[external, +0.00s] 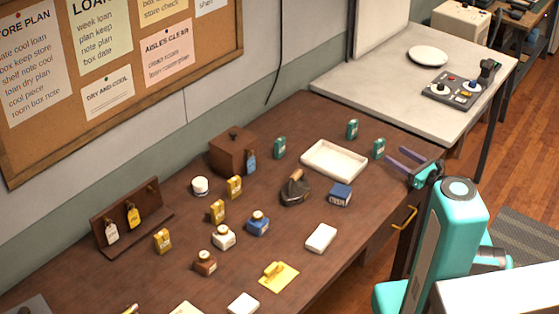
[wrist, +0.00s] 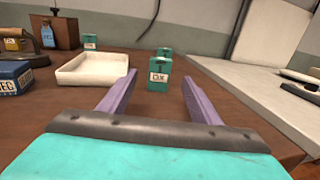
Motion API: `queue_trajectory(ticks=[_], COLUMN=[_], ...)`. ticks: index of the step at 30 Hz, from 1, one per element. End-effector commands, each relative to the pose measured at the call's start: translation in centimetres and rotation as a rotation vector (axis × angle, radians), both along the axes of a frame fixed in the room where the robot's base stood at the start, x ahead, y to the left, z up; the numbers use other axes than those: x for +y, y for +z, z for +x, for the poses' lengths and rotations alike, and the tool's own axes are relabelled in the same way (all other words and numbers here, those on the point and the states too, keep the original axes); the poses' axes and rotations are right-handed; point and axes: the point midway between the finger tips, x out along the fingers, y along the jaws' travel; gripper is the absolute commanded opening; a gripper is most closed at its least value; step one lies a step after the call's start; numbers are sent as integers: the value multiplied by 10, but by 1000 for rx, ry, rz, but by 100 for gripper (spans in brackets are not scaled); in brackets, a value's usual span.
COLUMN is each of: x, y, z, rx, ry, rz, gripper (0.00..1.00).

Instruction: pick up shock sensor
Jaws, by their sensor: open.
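No label in view reads as shock sensor, so I cannot tell for sure which thing it is. A small teal box with a pale label (external: 379,148) stands upright on the brown table near its right end. It also shows in the wrist view (wrist: 158,79), straight ahead between the lines of my fingers. My gripper (external: 394,157) is open and empty, with its two purple fingers pointing at this box. In the wrist view my gripper (wrist: 158,95) has a finger on either side, and the box appears just beyond the tips, apart from them.
Two similar teal boxes stand behind, one (external: 352,129) near the back and one (external: 280,148) further left. A white tray (external: 334,174) lies left of the nearest box. A dark blue box (external: 340,194) stands before the tray. A pale table (external: 400,85) adjoins on the right.

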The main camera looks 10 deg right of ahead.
Motion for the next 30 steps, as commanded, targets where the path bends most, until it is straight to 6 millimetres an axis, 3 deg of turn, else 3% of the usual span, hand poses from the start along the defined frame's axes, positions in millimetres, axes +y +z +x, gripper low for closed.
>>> queue_trajectory(ticks=[15, 30], x=[15, 21], y=[-3, -4], z=[21, 31], rx=[-2, -1], ry=[1, 4], rz=[-1, -3], gripper=[58, 58])
